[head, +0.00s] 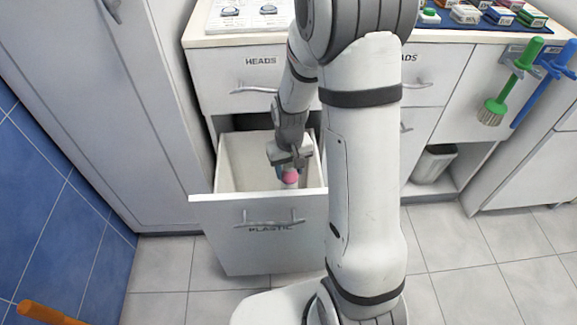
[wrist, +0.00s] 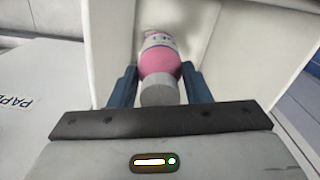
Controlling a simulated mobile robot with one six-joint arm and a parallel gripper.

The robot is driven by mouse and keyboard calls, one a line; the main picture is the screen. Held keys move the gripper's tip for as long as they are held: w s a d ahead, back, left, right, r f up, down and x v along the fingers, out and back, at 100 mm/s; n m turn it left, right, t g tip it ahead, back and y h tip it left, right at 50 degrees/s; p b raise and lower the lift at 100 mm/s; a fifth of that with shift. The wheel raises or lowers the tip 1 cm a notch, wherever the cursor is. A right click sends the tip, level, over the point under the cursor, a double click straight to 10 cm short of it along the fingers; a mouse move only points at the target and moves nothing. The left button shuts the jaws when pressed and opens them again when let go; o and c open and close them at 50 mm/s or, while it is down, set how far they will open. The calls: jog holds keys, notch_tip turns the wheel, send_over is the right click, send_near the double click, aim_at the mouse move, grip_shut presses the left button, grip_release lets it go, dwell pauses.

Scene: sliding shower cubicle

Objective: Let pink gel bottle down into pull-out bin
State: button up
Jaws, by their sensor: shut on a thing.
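The pull-out bin (head: 232,171), a white drawer labelled PLASTIC on its front, stands open below the counter. My gripper (head: 287,160) reaches down into its opening. In the wrist view my gripper (wrist: 158,85) is shut on the pink gel bottle (wrist: 160,60), with one dark blue finger on each side. The bottle's grey cap faces the camera and its pink body with a white label points down into the bin. In the head view only a pink part of the bottle (head: 291,177) shows. Whether its lower end touches the bin floor cannot be told.
A counter with drawers labelled HEADS (head: 262,75) stands behind. A small waste bin (head: 433,163) sits on a low shelf to the right. Green (head: 510,85) and blue (head: 545,80) brushes hang at the right.

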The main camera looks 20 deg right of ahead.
jog(key=shift+f+b, duration=1.75)
jog(key=shift+f, duration=1.1)
jog(key=o, duration=1)
jog(key=shift+o, duration=0.2)
